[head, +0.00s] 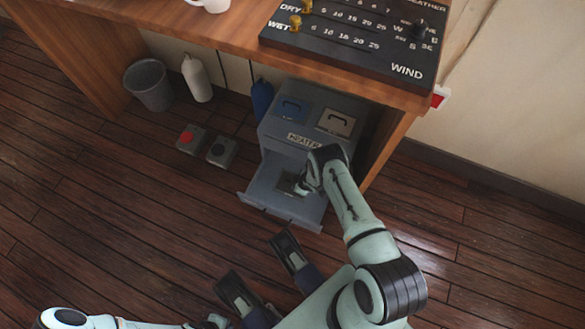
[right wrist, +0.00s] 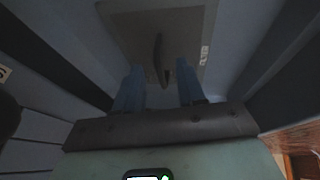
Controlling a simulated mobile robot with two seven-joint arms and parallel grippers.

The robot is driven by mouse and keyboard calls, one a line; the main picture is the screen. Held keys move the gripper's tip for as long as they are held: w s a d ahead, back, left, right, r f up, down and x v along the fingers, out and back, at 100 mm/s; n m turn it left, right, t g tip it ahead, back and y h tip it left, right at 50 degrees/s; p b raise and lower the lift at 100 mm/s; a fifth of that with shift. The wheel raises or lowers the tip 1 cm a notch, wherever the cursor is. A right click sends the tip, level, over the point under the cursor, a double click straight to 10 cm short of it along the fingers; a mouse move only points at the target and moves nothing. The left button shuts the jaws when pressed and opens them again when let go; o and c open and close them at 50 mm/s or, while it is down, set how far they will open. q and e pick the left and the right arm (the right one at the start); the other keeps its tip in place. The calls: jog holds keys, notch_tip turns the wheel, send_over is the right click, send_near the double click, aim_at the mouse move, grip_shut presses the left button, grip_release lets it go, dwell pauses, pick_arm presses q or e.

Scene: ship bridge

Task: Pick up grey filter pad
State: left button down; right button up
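A grey square pad with a dark arched handle (right wrist: 158,48) lies in the open drawer (head: 258,196) of a grey-blue cabinet. It fits the grey filter pad. It also shows in the head view (head: 286,184), partly hidden by my right gripper. My right gripper (head: 299,189) reaches down into the drawer. In the right wrist view its two blue fingers (right wrist: 160,80) are apart, with the handle's near end between them and gaps on both sides. My left arm enters at the bottom left of the head view; its gripper is not clearly shown.
The cabinet (head: 287,134) stands beneath a wooden desk (head: 160,22), whose right leg (head: 388,150) is close to my right arm. Two handled panels, blue (head: 291,108) and grey (head: 336,122), are on its top. A bin (head: 150,87) and white bottle (head: 196,80) stand left.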

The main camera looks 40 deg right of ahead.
jog(key=shift+f, duration=0.1)
grip_shut()
jog(key=shift+w, duration=0.1)
dwell(1.3)
